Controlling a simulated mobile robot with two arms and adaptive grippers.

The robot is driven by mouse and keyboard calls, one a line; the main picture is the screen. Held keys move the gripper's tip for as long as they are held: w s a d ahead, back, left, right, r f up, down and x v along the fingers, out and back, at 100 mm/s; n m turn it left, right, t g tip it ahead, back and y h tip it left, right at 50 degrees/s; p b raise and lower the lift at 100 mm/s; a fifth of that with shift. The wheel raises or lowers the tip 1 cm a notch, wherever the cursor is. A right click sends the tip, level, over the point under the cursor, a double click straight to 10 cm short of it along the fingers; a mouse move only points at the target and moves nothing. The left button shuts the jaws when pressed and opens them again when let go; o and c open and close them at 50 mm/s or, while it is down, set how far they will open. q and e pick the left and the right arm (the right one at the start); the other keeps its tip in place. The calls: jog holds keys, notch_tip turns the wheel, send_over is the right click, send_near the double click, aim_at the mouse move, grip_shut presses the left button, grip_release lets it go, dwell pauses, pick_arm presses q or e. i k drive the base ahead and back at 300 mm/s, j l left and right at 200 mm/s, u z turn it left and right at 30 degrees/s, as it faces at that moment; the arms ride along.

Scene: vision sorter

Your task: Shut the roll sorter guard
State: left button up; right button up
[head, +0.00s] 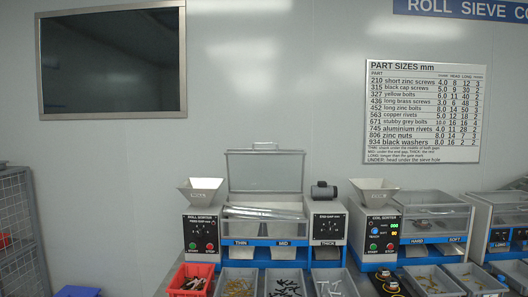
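The roll sorter (201,236) stands on the bench at the lower middle of the head view, with "ROLL SORTER" on its left panel. Its guard (265,172) is a clear panel in a grey frame. The guard stands raised and upright behind the rolls, with a handle (265,146) on its top edge. The silvery rolls (264,213) lie uncovered below it. Neither of my grippers is in view.
A hopper (201,187) rises at the left of the roll sorter. A dark cylinder (323,190) sits at its right end. The coil sorter (382,230) with its hopper (374,186) stands close on the right. A red bin (190,279) and several grey bins stand in front.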

aim_at(226, 153)
jog(key=i+j+z, duration=0.1)
jog(key=i+z, duration=0.15)
jog(key=i, duration=0.15)
jog(key=i+j+z, duration=0.3)
jog(key=i, duration=0.15)
jog(key=l, duration=0.1)
